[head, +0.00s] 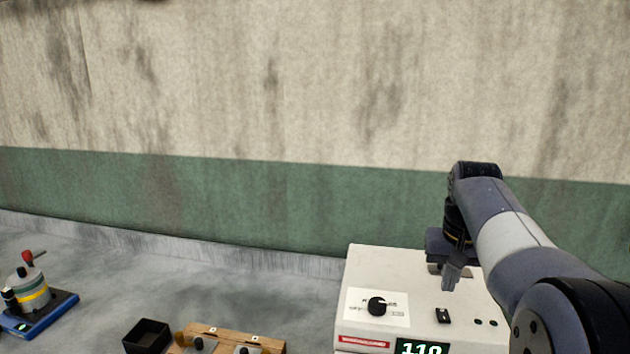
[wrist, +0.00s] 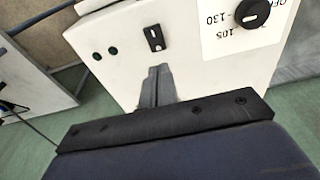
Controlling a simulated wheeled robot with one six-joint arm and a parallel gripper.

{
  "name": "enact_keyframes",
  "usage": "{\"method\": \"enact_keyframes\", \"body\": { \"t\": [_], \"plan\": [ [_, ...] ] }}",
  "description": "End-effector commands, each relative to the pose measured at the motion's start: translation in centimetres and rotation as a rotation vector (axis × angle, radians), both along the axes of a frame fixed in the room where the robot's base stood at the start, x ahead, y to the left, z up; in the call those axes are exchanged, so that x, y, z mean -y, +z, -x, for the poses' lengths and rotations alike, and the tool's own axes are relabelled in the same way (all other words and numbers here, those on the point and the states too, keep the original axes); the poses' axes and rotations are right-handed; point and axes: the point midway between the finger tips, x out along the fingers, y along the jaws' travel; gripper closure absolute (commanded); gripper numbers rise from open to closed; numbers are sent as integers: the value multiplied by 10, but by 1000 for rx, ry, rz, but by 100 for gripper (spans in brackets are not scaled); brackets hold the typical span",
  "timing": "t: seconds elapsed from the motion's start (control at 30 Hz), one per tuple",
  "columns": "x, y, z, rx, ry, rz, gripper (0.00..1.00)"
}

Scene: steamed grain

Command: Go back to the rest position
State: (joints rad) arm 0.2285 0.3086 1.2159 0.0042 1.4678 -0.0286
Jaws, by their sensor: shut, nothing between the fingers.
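My gripper (head: 449,285) hangs from my raised arm on the right of the head view, pointing down. It is in front of the upper right of a white box-shaped machine (head: 420,275). In the wrist view, the gripper's grey fingers (wrist: 157,75) are together with nothing between them. They lie over the machine's white face (wrist: 120,70), close to a black switch (wrist: 154,38). I cannot tell whether the fingertips touch the face. A black dial (head: 376,306) sits on a white label to the left, and it also shows in the wrist view (wrist: 252,13).
A green-lit display (head: 421,348) on the machine reads 110. A black open box (head: 147,337) and a wooden rack (head: 228,335) stand at the bottom. A grey device on a blue base (head: 38,312) is at far left. Grey floor or counter between is clear.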

Motion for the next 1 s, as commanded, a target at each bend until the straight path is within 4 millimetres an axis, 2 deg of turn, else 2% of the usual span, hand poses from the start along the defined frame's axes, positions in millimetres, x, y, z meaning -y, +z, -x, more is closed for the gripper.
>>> {"method": "enact_keyframes", "body": {
  "t": [0.03,0.5,0.53,0.6,0.73,1.0],
  "plan": [
    [0,-11,0,0,0,0,100],
    [0,-56,0,1,0,0,100],
    [0,-52,0,2,0,0,100],
    [0,-29,0,2,0,0,100],
    [0,-7,0,2,0,0,100],
    [0,20,0,0,0,0,100]
  ]
}}
